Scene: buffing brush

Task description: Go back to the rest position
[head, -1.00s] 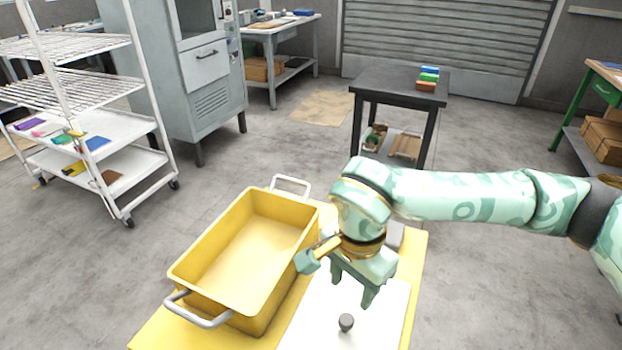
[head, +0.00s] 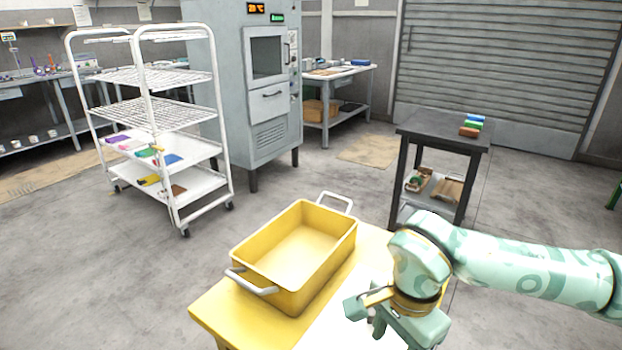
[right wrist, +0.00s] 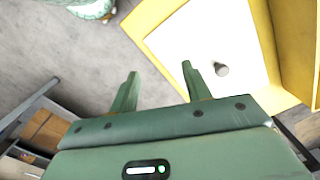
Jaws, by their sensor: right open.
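My right gripper (right wrist: 160,72) is open and empty in the right wrist view, its two green fingers apart. In the head view its pale green wrist hangs above the right part of the yellow table, with the fingertips partly cut off by the lower edge. A small dark grey round-topped object (right wrist: 221,69), perhaps the brush or its knob, stands on a white sheet (right wrist: 195,45), beside and apart from the fingers. My left gripper is not in view.
A yellow bin (head: 262,262) with metal handles, seemingly empty, stands on the yellow table (head: 215,312). A white rack (head: 190,222) with coloured items stands left, a grey cabinet (head: 268,140) behind. A dark table (head: 425,125) carries coloured blocks (head: 472,126).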

